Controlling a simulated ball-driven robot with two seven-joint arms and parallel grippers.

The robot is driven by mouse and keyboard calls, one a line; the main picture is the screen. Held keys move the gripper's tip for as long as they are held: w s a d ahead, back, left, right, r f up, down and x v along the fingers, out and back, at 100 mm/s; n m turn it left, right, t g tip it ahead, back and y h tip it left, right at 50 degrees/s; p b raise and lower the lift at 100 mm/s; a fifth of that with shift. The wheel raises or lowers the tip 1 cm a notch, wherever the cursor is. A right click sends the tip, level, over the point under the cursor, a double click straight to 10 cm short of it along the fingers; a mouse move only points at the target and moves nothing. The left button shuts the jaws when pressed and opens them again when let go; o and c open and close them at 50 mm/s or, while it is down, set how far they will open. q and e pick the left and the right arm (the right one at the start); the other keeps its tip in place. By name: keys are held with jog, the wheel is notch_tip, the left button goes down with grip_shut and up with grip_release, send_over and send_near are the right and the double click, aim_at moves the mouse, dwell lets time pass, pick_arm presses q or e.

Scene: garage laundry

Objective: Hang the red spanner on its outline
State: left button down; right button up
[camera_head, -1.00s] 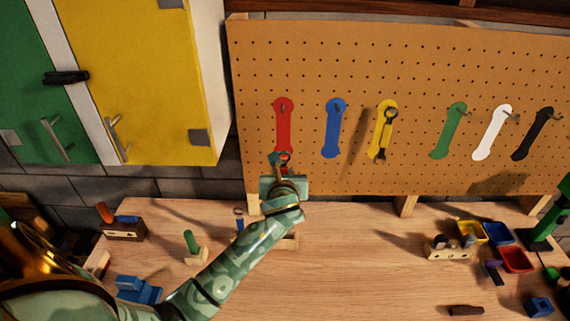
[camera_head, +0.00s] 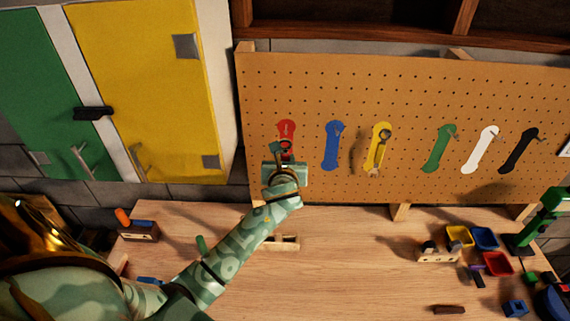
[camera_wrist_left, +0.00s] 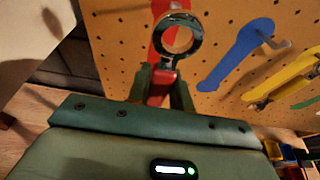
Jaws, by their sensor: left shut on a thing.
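The pegboard (camera_head: 420,90) carries a row of painted outlines with hooks. The red outline (camera_head: 287,127) is the leftmost, and its lower part is hidden behind my gripper. My left gripper (camera_head: 285,152) is in front of it, shut on the red spanner (camera_wrist_left: 162,84). In the left wrist view the spanner stands up between the fingers (camera_wrist_left: 162,98), with its silver ring end (camera_wrist_left: 175,33) raised and overlapping the red outline (camera_wrist_left: 163,12). The red outline's hook is not clear, and I cannot tell whether the ring touches it. My right gripper is not in view.
Blue (camera_head: 332,150), yellow (camera_head: 378,155), green (camera_head: 438,150), white (camera_head: 480,152) and black (camera_head: 518,153) outlines follow to the right; a spanner hangs on the yellow one. The workbench (camera_head: 340,270) is clear in the middle, with small coloured bins (camera_head: 485,238) at right. A yellow cabinet (camera_head: 145,90) stands left.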

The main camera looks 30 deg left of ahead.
aim_at(286, 144)
pick_arm(q)
jog(key=shift+r+x, duration=0.2)
jog(key=shift+x, duration=0.75)
jog(key=shift+r+x, duration=0.2)
jog(key=shift+x, duration=0.75)
jog(key=b+x, duration=0.2)
jog(key=x, duration=0.1)
jog(key=shift+w+a+f+b, duration=0.1)
jog(key=shift+w+a+b, duration=0.1)
jog(key=shift+w+b, duration=0.1)
jog(key=shift+f, duration=0.15)
jog(key=shift+w, duration=0.1)
jog(key=c, duration=1.2)
grip_release()
jog(key=shift+o, duration=0.2)
